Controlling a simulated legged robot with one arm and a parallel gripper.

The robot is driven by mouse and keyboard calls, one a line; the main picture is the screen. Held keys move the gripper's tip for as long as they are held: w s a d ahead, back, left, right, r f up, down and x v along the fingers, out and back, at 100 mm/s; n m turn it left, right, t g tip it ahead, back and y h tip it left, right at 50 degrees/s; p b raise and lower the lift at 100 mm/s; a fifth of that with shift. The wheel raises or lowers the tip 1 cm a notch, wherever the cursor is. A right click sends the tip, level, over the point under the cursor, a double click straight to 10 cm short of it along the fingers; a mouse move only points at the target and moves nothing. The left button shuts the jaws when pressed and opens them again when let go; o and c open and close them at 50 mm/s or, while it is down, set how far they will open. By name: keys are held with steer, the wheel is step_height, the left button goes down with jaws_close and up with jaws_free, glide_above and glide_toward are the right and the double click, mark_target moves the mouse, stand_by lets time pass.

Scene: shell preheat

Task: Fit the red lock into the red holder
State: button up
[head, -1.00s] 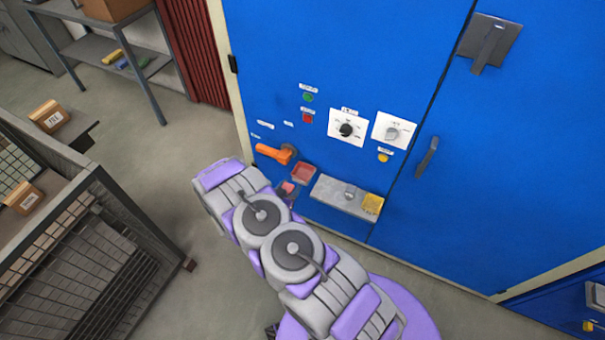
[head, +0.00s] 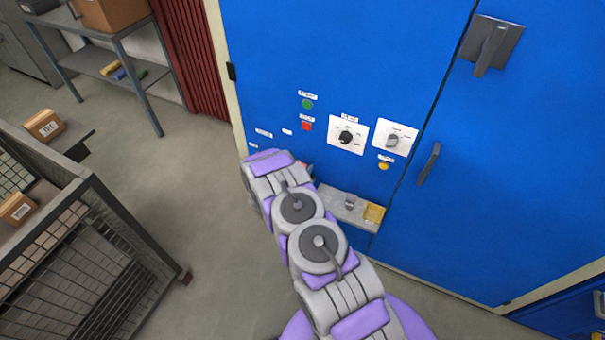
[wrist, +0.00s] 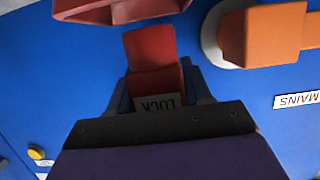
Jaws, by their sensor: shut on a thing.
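In the wrist view my gripper (wrist: 157,88) is shut on the red lock (wrist: 150,50), which carries a white tag reading LOCK. The lock sticks out beyond the fingers toward the blue cabinet front. The red holder (wrist: 115,10) shows at the top edge, partly cut off. The lock's far end is close below the holder in the picture and outside it; I cannot tell the gap in depth.
An orange handle (wrist: 268,36) on a grey mount sits right of the lock, near the MAINS label (wrist: 298,100). In the head view, a grey ledge (head: 335,205) with a yellow block (head: 374,213) juts from the blue cabinet (head: 330,50). A wire cage (head: 85,235) stands at left.

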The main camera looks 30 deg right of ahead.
steer(key=f, duration=0.1)
steer(key=d+f, duration=0.1)
steer(key=f, duration=0.1)
steer(key=shift+f+b, duration=0.15)
steer(key=shift+b, duration=0.25)
steer(key=shift+a, duration=0.2)
steer(key=shift+a+f, duration=0.15)
steer(key=shift+a, duration=0.05)
steer(key=o, duration=1.1)
steer(key=shift+d, duration=0.3)
